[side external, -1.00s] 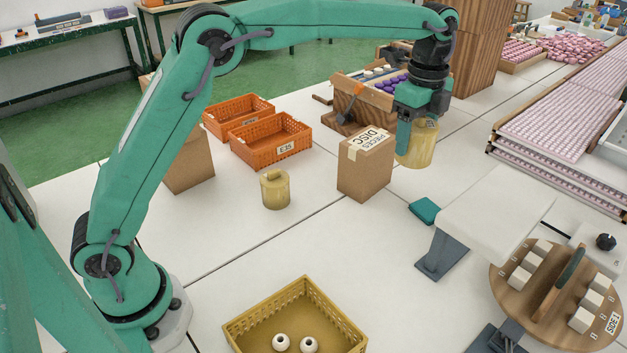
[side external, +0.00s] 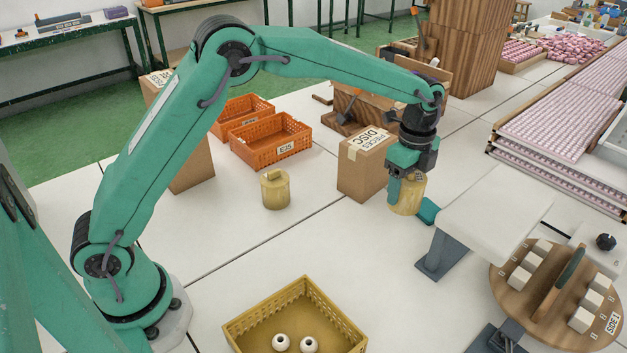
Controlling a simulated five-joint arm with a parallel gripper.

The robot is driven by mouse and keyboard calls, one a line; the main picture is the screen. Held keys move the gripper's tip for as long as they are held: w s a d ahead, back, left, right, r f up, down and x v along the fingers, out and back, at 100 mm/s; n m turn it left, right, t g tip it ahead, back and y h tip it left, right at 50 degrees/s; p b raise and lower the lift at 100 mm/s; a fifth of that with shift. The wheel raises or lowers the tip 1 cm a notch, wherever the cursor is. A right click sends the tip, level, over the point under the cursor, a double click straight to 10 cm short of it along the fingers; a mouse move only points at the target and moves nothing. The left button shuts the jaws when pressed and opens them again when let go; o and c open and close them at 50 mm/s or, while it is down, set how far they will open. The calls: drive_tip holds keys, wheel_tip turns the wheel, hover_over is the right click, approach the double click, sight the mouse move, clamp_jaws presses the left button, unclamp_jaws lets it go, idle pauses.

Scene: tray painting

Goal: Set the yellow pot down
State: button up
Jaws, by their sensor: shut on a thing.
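My gripper (side external: 404,182) points down and is shut on a yellow pot (side external: 410,198).
Two orange crates (side external: 270,142) stand behind the second pot. A yellow crate (side external: 240,331) with two white rings is at the front. A pale raised plate (side external: 495,208) and a round wooden board (side external: 540,300) with white blocks are at right. The middle table is clear.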

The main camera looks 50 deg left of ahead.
drive_tip(key=shift+f, duration=4.9)
drive_tip(key=shift+f, duration=0.15)
drive_tip(key=o, duration=1.3)
drive_tip(key=shift+o, duration=0.2)
wheel_tip(320, 180, up, 12)
drive_tip(key=shift+r, duration=0.15)
drive_tip(key=shift+a+r, duration=0.1)
